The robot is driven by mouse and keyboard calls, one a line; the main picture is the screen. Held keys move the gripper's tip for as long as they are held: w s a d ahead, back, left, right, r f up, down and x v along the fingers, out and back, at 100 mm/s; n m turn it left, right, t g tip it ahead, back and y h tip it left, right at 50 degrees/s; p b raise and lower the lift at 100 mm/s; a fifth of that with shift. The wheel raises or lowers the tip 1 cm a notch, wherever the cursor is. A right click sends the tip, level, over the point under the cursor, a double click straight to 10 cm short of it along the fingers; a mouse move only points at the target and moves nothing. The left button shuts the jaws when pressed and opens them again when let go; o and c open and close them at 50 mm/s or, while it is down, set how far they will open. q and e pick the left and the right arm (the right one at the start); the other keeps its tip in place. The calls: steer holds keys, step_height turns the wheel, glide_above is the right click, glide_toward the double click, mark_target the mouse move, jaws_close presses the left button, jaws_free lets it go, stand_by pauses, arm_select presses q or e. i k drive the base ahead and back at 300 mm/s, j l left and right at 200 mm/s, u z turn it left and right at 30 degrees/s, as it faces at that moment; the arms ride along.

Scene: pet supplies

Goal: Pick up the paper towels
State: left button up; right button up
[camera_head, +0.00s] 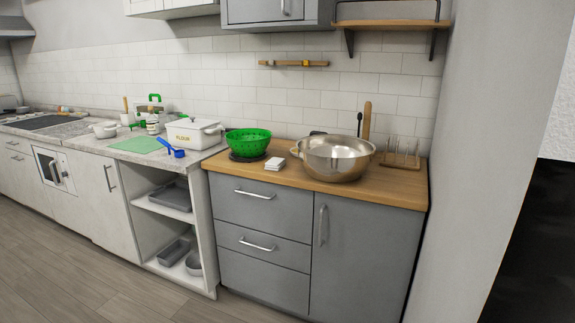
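A small white stack (274,163) lies on the wooden countertop (360,193), between the green colander and the large metal bowl. It looks like folded paper towels, but it is too small to be sure. No upright roll of paper towels shows in the head view. Neither of my grippers is in view.
A green colander (248,143) stands left of the stack on a dark round base. A large steel bowl (338,158) stands to its right, with a rack (400,155) beyond. A white flour box (193,134) and a blue scoop (171,148) are on the left counter. The floor (80,265) at left is clear.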

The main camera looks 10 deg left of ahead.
mark_target(275, 164)
steer(key=i+j, duration=0.1)
steer(key=j, duration=0.25)
steer(key=i+j+z, duration=0.1)
steer(key=j, duration=0.2)
steer(key=i+j+z, duration=0.1)
steer(key=j, duration=0.25)
steer(key=i+j+z, duration=0.1)
steer(key=i+j, duration=0.2)
steer(key=j, duration=0.1)
